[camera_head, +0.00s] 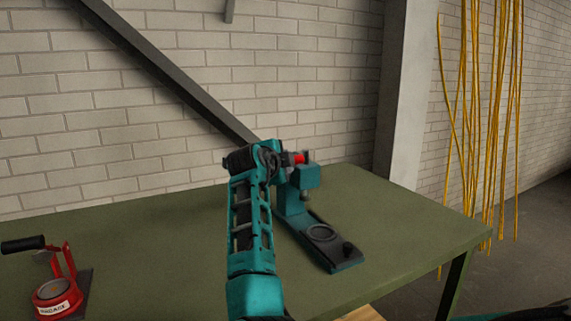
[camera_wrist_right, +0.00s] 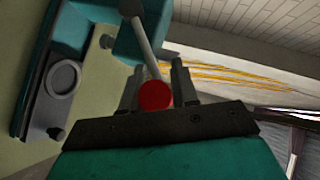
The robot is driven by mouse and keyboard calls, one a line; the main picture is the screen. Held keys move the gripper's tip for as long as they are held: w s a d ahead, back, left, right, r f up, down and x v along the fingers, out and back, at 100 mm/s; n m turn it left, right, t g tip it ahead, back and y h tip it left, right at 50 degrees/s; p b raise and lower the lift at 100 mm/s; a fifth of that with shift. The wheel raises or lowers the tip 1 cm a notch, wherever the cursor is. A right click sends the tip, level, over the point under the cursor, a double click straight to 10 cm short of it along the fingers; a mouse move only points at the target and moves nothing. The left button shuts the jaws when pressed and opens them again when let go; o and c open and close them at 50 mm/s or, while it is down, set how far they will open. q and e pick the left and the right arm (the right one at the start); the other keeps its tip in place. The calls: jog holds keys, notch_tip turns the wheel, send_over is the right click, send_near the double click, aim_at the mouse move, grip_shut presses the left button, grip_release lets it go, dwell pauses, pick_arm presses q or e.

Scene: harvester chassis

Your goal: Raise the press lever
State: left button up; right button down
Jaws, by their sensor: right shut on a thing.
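The teal press (camera_head: 307,180) stands on the green table, with a dark base plate (camera_head: 327,242) that bears a round ring. Its lever ends in a red knob (camera_head: 300,158) near the top of the press. My right gripper (camera_head: 290,158) is at the lever and hides part of it. In the right wrist view, the grey lever rod (camera_wrist_right: 146,48) runs from the press to the red knob (camera_wrist_right: 155,95), which sits between the two fingers. The right gripper is shut on the lever at its knob. My left gripper is in neither view.
A red hand tool (camera_head: 58,285) with a black handle and a label stands at the table's left front. The green table (camera_head: 150,235) is otherwise clear around the press. A brick wall is behind, and yellow cables (camera_head: 480,110) hang at the right.

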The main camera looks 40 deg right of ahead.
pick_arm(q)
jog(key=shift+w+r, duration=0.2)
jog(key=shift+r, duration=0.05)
pick_arm(e)
jog(key=shift+w+r, duration=0.1)
jog(key=shift+r, duration=0.05)
jog(key=c, duration=0.9)
grip_release()
jog(key=shift+c, duration=0.2)
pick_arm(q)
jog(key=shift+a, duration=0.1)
